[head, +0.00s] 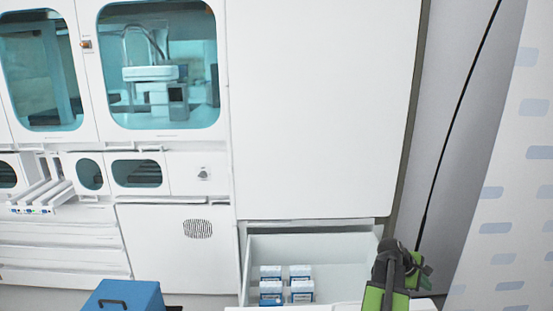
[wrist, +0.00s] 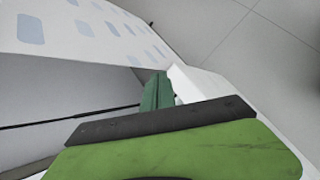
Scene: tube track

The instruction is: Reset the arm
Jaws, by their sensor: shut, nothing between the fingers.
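My gripper (head: 420,272) is at the lower right of the head view, at the end of my green and black arm. It is beside the right end of an open drawer (head: 345,268). In the wrist view my gripper (wrist: 157,92) shows as a dark green finger beyond a black bar and a green arm part. It is shut and holds nothing. Part of it is hidden behind my arm in the head view.
Several small white and blue boxes (head: 300,285) stand in the drawer. A tall white cabinet (head: 320,110) rises above it. A blue box with a handle (head: 130,296) is at lower left. A patterned wall panel (head: 510,180) and a hanging black cable (head: 450,140) are at right.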

